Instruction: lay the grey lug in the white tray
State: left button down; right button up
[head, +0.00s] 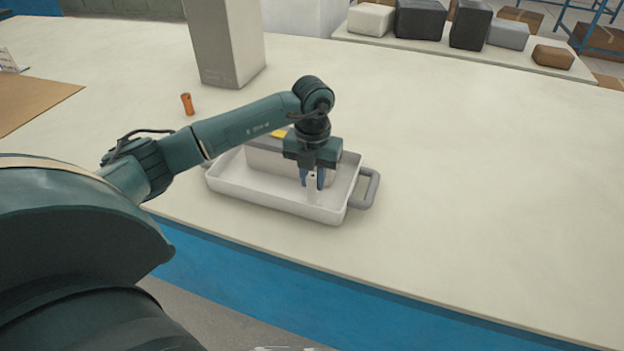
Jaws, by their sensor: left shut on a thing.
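The white tray (265,199) is on the table with a grey handle at its right end. My left gripper (312,181) points down over the right part of the tray. Its fingers are shut on a small, pale upright piece, which looks like the grey lug (312,192). The lug's lower end is inside the tray outline, near the front wall. I cannot tell whether it touches the tray floor. My right gripper is not in view.
A small orange cylinder (187,104) stands behind the tray. A tall grey block (226,45) stands farther back. The table is clear to the right.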

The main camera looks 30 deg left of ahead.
aim_at(313, 175)
pick_arm(q)
jog(key=shift+f, duration=0.65)
jog(key=shift+f, duration=0.1)
jog(key=c, duration=1.3)
grip_release()
jog(key=shift+o, duration=0.2)
jog(key=shift+r, duration=0.2)
notch_tip(313, 175, up, 12)
jog(key=shift+b, duration=0.4)
